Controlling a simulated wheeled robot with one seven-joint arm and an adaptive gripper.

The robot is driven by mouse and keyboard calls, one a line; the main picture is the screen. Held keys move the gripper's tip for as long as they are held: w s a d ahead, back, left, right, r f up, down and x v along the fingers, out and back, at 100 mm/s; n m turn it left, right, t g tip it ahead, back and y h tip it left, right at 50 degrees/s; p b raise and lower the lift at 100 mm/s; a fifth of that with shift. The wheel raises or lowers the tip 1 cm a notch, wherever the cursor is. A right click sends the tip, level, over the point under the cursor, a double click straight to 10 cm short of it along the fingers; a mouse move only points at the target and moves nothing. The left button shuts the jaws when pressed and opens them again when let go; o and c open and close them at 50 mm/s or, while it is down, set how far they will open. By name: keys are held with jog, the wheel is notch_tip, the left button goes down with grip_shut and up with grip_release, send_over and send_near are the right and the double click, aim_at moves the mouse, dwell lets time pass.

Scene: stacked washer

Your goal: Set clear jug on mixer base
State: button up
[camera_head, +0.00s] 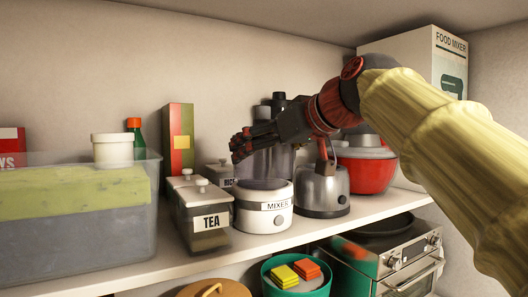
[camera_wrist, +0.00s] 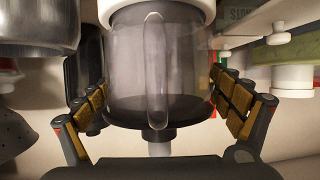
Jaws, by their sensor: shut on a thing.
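The clear jug (camera_wrist: 135,65) fills the middle of the wrist view, its handle facing the camera and a dark lid-like end below. My gripper (camera_wrist: 157,88) is shut on the jug, with a finger on each side. In the head view my gripper (camera_head: 241,146) is above the white mixer base (camera_head: 264,217), which is labelled MIXER and stands on the shelf. The base also shows in the wrist view (camera_wrist: 150,12), against the jug's far end. I cannot tell whether the jug is fully seated.
The TEA canister (camera_head: 205,222) stands close left of the base, and a metal appliance (camera_head: 323,190) close right. A red bowl (camera_head: 368,172) is further right. A large clear bin (camera_head: 75,235) fills the left shelf. The shelf front edge (camera_head: 270,243) is narrow.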

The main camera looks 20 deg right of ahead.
jog(key=shift+f+b, duration=0.45)
jog(key=shift+b, duration=0.05)
dwell(0.4)
jog(key=o, duration=1.1)
jog(key=shift+f, duration=0.1)
jog(key=shift+s, duration=0.1)
jog(key=shift+v, duration=5.5)
